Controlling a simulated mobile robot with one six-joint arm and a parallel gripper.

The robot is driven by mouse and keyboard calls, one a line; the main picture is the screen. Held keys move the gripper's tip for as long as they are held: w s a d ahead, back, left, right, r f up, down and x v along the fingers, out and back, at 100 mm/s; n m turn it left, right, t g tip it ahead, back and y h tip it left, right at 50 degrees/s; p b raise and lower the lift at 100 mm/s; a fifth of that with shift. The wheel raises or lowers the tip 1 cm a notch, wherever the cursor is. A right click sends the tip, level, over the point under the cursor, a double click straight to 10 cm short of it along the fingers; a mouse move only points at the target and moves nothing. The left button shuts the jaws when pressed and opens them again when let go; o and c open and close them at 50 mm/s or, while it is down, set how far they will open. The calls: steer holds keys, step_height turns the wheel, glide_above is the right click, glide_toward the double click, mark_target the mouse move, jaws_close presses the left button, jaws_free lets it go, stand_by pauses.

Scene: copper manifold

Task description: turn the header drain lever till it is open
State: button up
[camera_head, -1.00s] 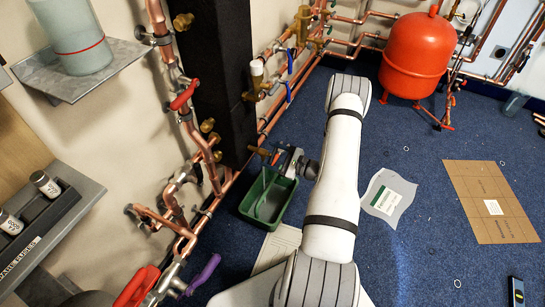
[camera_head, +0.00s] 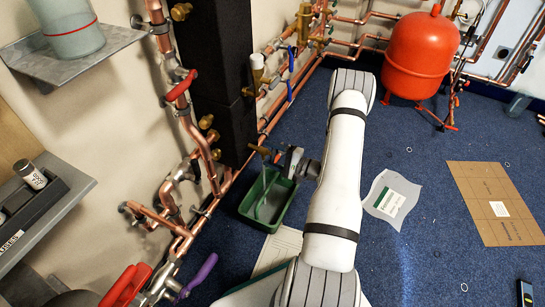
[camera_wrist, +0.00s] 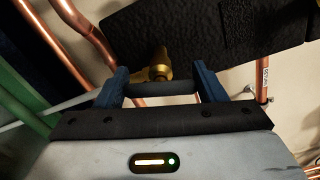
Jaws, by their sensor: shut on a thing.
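My gripper (camera_head: 279,157) is at the low brass drain fitting (camera_head: 258,150), just above the green tub (camera_head: 249,208). In the wrist view, the two blue fingers of my gripper (camera_wrist: 161,75) stand on either side of the brass fitting (camera_wrist: 160,66). A dark bar, which I take for the drain lever (camera_wrist: 162,88), spans between the fingers and crosses in front of the fitting. The gripper is shut on it. In the head view the gripper mostly hides the lever, so its angle to the pipe cannot be told there.
A black column (camera_head: 225,80) stands close behind the fitting. Copper pipes with a red lever (camera_head: 181,85) and a purple lever (camera_head: 198,274) run along the left. A red tank (camera_head: 416,56) stands at the back.

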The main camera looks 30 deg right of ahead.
steer(key=shift+n, duration=0.3)
steer(key=o, duration=1)
steer(key=p+v, duration=0.2)
steer(key=v, duration=0.5)
steer(key=shift+s+d, duration=0.25)
steer(key=shift+s, duration=0.1)
